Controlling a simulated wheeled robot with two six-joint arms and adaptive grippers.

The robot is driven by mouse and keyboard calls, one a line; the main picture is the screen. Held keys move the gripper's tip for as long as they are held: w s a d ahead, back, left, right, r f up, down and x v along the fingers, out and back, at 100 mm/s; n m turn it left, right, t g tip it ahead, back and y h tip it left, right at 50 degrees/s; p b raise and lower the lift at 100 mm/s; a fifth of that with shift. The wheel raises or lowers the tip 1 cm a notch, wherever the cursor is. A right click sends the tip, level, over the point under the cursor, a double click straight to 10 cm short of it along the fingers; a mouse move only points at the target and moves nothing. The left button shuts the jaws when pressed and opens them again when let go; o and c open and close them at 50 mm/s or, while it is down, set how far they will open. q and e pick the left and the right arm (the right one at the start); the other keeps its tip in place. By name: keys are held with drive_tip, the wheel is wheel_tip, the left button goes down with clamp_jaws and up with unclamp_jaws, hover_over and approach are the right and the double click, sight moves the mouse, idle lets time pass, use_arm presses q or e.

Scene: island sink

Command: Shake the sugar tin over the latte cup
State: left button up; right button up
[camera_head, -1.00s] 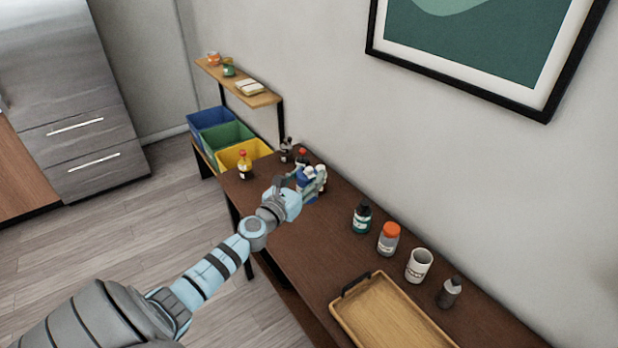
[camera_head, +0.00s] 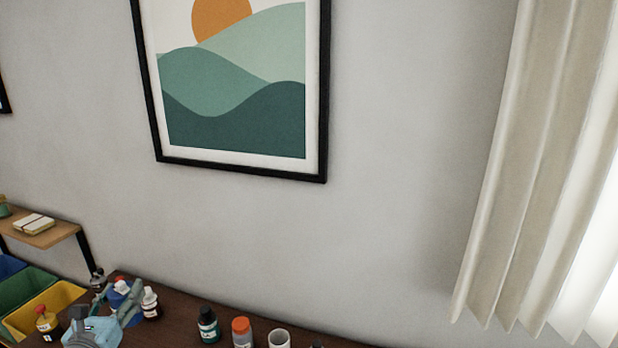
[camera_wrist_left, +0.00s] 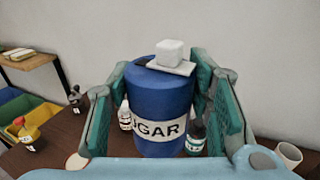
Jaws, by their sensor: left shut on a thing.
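A white cup (camera_head: 279,339) stands to the right of the gripper on the table, cut off by the lower edge. It also shows at the right of the left wrist view (camera_wrist_left: 289,154). Its contents are hidden. My right gripper is out of view.
A dark green bottle (camera_head: 208,325) and an orange-capped jar (camera_head: 242,332) stand between gripper and cup. A white-labelled bottle (camera_head: 150,304) is close beside the gripper. A red-capped yellow bottle (camera_head: 47,323) and coloured bins (camera_head: 45,309) are at left. The wall rises behind the table (camera_head: 178,331).

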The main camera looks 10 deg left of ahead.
use_arm(q)
drive_tip(key=s+d+f+m+g+h+b, duration=0.1)
drive_tip(key=s+d+f+m+h+b, duration=0.1)
drive_tip(key=d+m+h, duration=0.5)
drive_tip(key=s+d+f+g+h+b, duration=0.15)
drive_tip(key=d+h, duration=0.25)
drive_tip(key=d, duration=0.8)
drive_tip(key=s+d+r+m+g+h+b, duration=0.1)
drive_tip(key=s+d+m+g+h, duration=0.3)
drive_tip(key=s+d, duration=0.6)
drive_tip(key=d+m+h+b, duration=0.1)
drive_tip(key=m+h, duration=0.1)
drive_tip(key=h, duration=0.1)
drive_tip(key=shift+d+m+g+h, duration=0.3)
drive_tip(key=shift+d+g+h, duration=0.05)
drive_tip(key=shift+h, duration=0.05)
